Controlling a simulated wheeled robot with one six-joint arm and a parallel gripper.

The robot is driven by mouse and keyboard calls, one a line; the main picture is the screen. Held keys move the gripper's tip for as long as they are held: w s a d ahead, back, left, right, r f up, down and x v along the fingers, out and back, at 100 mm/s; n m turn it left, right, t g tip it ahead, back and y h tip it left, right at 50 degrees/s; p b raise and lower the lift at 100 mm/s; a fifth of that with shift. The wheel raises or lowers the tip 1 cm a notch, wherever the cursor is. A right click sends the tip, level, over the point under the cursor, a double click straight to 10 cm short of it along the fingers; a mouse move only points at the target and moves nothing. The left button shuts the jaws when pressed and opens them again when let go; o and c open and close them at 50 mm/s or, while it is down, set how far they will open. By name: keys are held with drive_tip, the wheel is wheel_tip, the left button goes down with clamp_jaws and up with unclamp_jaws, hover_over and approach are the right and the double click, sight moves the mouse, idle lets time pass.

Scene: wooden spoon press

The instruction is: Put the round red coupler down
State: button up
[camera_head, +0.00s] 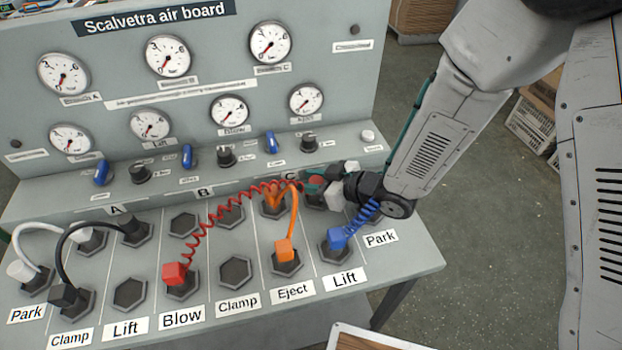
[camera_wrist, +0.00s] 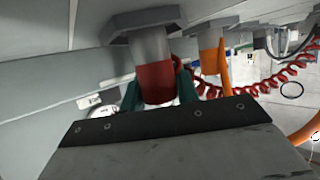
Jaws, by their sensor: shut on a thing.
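The round red coupler (camera_wrist: 156,82) is between the teal fingers of my gripper (camera_wrist: 160,92) in the wrist view. Its grey metal part meets a dark hexagonal port (camera_wrist: 142,24); I cannot tell how firmly it is seated. In the head view, my gripper (camera_head: 316,180) is shut on the red coupler (camera_head: 317,182) at the back-row port right of the orange hose, near label C. My wrist partly hides that port. A coiled red hose (camera_head: 232,215) runs from there to a square red plug (camera_head: 175,274) at Blow.
An orange hose (camera_head: 296,215) stands close left of my gripper, with its front plug at Eject. A blue plug (camera_head: 338,239) and coiled hose at Lift lie just below my wrist. White and black hoses are at the left. Front Lift and Clamp ports (camera_head: 235,272) are empty.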

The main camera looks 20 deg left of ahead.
drive_tip(key=o, duration=1)
drive_tip(key=shift+o, duration=0.2)
drive_tip(key=shift+r, duration=0.1)
